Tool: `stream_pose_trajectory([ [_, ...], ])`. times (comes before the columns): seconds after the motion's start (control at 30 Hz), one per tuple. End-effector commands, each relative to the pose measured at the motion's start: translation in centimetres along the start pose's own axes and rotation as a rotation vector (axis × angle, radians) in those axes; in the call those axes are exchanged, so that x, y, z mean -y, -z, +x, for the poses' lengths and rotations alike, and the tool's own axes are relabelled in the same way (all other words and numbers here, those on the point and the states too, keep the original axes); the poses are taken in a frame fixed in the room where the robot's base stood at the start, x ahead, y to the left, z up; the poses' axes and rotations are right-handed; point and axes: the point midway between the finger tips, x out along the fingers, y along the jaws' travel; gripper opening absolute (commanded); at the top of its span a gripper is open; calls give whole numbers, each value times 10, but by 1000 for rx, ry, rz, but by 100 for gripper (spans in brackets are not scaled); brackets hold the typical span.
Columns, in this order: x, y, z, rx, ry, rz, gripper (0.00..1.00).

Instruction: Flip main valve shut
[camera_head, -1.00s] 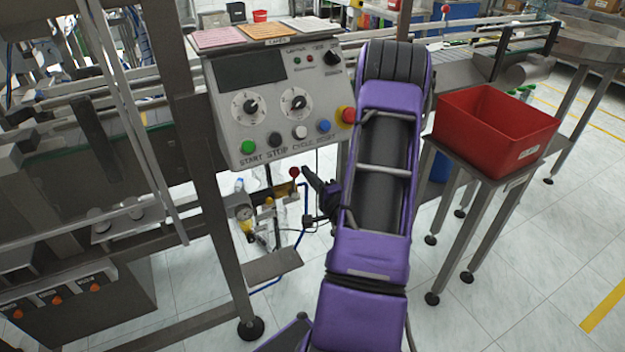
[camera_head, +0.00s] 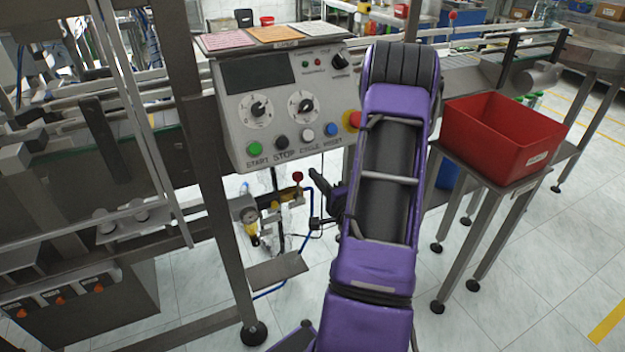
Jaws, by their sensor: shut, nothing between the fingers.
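Below the control panel hangs an air unit with a round gauge (camera_head: 249,214), a brass-coloured part and a blue hose. A small lever with a red ball knob (camera_head: 297,177) stands upright on it and looks like the main valve; its exact setting is too small to tell. My gripper (camera_head: 313,173) is dark, shut and empty. It is just right of the red knob, with a small gap in the picture. My purple arm hides part of the gripper and what lies behind it.
The control panel (camera_head: 270,126) with its buttons and red emergency stop overhangs the air unit. A steel frame leg (camera_head: 222,215) stands to the left, and a small metal plate (camera_head: 277,270) below. A red bin (camera_head: 505,135) sits on a stand at the right.

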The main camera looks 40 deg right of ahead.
Motion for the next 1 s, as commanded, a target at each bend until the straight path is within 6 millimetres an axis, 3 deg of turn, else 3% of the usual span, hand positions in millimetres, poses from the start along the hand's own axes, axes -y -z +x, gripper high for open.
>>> stream_pose_trajectory([
  [0.17, 6, 34, -4, 5, 0, -4, 0],
  [0.4, 6, 31, -62, 4, -4, 2, 0],
  [0.6, 7, 30, -91, 6, -3, 1, 0],
  [1.0, 7, 30, -100, 8, -1, 1, 0],
])
